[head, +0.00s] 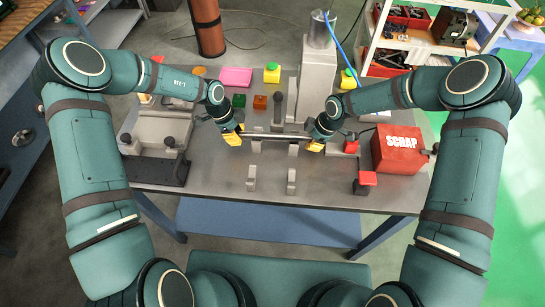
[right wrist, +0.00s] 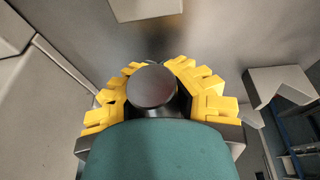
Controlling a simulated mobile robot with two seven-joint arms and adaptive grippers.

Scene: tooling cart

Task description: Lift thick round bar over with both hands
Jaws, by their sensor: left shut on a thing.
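The thick round bar (head: 276,135) is a grey-metal rod lying crosswise between my two grippers in the head view. My left gripper (head: 232,137), with yellow fingers, is shut on its left end. My right gripper (head: 316,144) is at its right end. In the right wrist view, the bar's dark round end (right wrist: 152,88) sits between the yellow fingers of my right gripper (right wrist: 155,90). The fingers flank it closely, but I cannot tell whether both press on it. I cannot tell whether the bar rests on the short grey supports below it.
Two grey upright supports, one left (head: 252,178) and one right (head: 291,181), stand nearer the table's front edge. A red SCRAP box (head: 398,149) stands at the right. A grey fixture (head: 158,135) stands left. A tall grey machine column (head: 316,85) rises behind.

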